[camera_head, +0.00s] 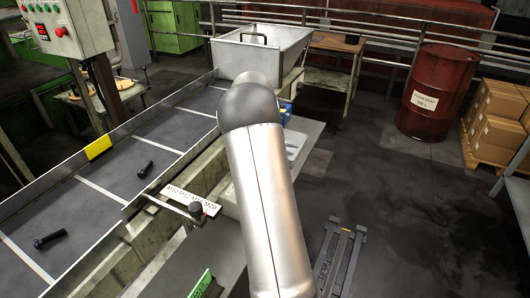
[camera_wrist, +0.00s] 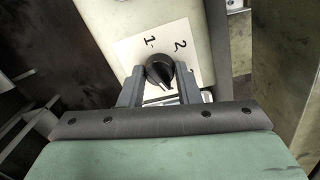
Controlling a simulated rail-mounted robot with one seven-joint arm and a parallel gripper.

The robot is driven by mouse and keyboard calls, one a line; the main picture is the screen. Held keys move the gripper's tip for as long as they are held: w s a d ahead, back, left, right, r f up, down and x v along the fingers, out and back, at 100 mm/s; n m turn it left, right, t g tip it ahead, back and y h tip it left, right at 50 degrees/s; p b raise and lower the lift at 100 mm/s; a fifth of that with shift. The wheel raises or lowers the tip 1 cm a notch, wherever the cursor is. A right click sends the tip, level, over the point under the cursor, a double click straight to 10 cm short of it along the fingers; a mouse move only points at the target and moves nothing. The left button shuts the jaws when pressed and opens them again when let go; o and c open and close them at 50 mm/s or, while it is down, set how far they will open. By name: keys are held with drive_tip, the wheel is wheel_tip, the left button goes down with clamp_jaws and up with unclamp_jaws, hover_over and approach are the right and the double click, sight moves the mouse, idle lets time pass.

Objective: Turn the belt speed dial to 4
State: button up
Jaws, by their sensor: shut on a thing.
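The belt speed dial (camera_wrist: 159,70) is a round black knob on a white label plate (camera_wrist: 127,48) in the wrist view. The digits 1 and 2 show above the knob. The rest of the scale is hidden by my gripper and the knob. A light mark shows on the knob's lower right part, but I cannot tell which number it points to. My gripper (camera_wrist: 160,75) has one finger on each side of the knob and is shut on it. In the head view my arm hides the dial and my gripper.
The conveyor belt (camera_head: 110,178) with dark bolts (camera_head: 145,169) runs along the left. A size-label plate with a black knob (camera_head: 195,209) sits at its near edge. A grey bin (camera_head: 262,52) stands at the far end. A red drum (camera_head: 437,92) and boxes (camera_head: 497,118) stand right.

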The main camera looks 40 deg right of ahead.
drive_tip(key=shift+m+p, duration=0.3)
drive_tip(key=shift+m, duration=1.6)
drive_tip(key=o, duration=1)
drive_tip(key=r, duration=1.1)
drive_tip(key=w+r, duration=0.1)
drive_tip(key=r, duration=0.5)
drive_tip(key=shift+w+d+r+b, duration=0.15)
drive_tip(key=shift+r+b, duration=0.1)
drive_tip(key=shift+b, duration=0.15)
